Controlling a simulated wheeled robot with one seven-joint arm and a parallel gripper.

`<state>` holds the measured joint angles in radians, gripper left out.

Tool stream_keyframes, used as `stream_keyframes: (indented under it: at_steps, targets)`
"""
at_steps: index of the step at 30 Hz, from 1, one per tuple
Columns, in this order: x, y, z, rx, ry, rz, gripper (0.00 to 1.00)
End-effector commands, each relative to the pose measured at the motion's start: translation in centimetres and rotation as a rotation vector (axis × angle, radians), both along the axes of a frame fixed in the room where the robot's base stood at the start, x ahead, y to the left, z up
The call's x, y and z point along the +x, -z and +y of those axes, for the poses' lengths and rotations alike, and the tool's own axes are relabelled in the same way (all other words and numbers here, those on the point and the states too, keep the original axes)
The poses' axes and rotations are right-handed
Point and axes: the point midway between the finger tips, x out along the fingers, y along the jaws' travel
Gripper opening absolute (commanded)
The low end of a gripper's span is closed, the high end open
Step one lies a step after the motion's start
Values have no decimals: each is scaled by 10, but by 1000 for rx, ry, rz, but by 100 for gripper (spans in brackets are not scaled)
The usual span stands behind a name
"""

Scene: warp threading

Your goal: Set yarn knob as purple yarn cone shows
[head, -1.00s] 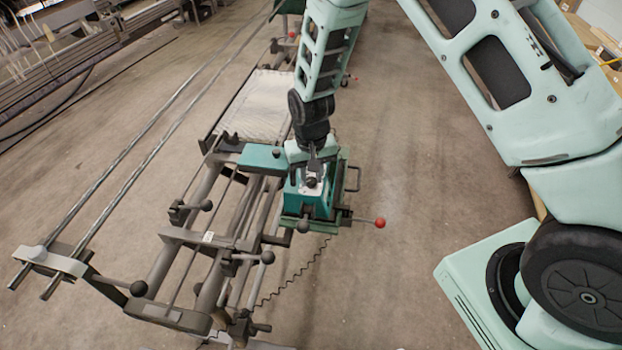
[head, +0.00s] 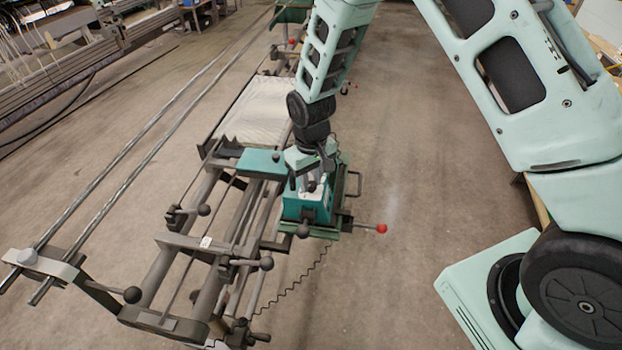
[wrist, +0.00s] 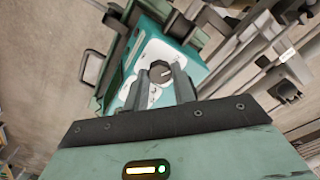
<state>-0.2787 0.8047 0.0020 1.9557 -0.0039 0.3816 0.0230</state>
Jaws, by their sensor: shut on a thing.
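The yarn knob (wrist: 160,70) is a dark grey dial with a light mark, on the white face of a teal box (wrist: 192,48). In the wrist view my gripper (wrist: 163,77) has its two fingers closed around the knob. In the head view my gripper (head: 312,182) reaches down onto the top of the teal box (head: 296,207), and the knob is mostly hidden by it. White labels with small print lie beside the knob, too small to read. No purple yarn cone shows in either view.
The box sits on a grey machine frame (head: 180,245) with several ball-ended levers. A red-ended lever (head: 382,228) sticks out to the right of the box. A white cloth panel (head: 255,112) lies behind. The concrete floor (head: 410,195) to the right is clear.

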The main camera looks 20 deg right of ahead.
Motion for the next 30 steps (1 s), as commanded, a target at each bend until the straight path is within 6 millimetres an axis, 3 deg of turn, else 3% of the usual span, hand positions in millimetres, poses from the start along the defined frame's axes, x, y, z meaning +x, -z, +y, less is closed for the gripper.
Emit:
stream_keyframes:
  at_steps: [2, 3, 4, 17, 23, 30]
  targets:
    - [1, -1, 0, 1, 0, -2, 3]
    - [1, -1, 0, 1, 0, -2, 29]
    - [1, -1, 0, 1, 0, -2, 35]
    - [1, -8, 0, 1, 1, -3, 35]
    - [2, -41, 0, 2, 1, -7, 35]
    - [2, -97, 0, 2, 1, -9, 35]
